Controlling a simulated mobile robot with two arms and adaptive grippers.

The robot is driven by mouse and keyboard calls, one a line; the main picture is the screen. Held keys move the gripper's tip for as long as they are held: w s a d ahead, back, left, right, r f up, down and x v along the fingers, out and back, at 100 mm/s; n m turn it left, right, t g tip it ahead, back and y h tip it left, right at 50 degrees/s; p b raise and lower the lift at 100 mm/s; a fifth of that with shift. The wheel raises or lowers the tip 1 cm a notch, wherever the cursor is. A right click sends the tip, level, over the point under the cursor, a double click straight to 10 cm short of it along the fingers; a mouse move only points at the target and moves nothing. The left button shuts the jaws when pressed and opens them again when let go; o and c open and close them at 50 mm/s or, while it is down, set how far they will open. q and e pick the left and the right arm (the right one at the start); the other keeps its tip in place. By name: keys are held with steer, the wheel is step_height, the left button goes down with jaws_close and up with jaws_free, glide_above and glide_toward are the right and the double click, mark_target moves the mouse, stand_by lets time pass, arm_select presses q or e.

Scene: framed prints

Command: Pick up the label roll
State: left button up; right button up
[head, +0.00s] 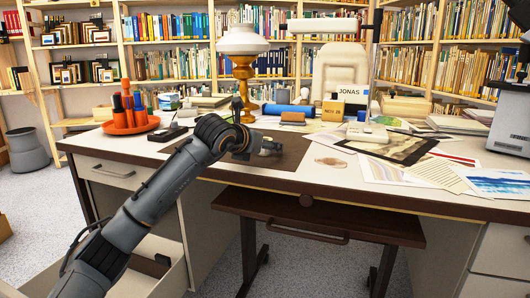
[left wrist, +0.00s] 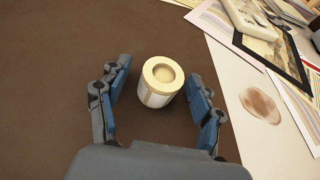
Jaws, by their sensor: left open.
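The label roll (left wrist: 158,84) is a small cream and white cylinder with a round hollow in its top. It stands on the brown desk mat (left wrist: 60,60) in the left wrist view. My left gripper (left wrist: 159,72) is open, with one blue-padded finger on each side of the roll. Gaps show between the roll and both fingers. In the head view my left gripper (head: 264,149) is low over the mat, and the roll cannot be made out clearly there. My right gripper is not in view.
Right of the mat lie papers, a stained sheet (left wrist: 258,105) and a dark-edged print (head: 395,147). A brass lamp (head: 243,80), a blue tube (head: 289,111) and a yellow note block (head: 333,110) stand behind. An orange tray (head: 131,126) holding bottles is at the left.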

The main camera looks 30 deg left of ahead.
arm_select(q)
steer(key=shift+w, duration=0.1)
steer(key=c, duration=1.3)
steer(key=shift+o, duration=0.2)
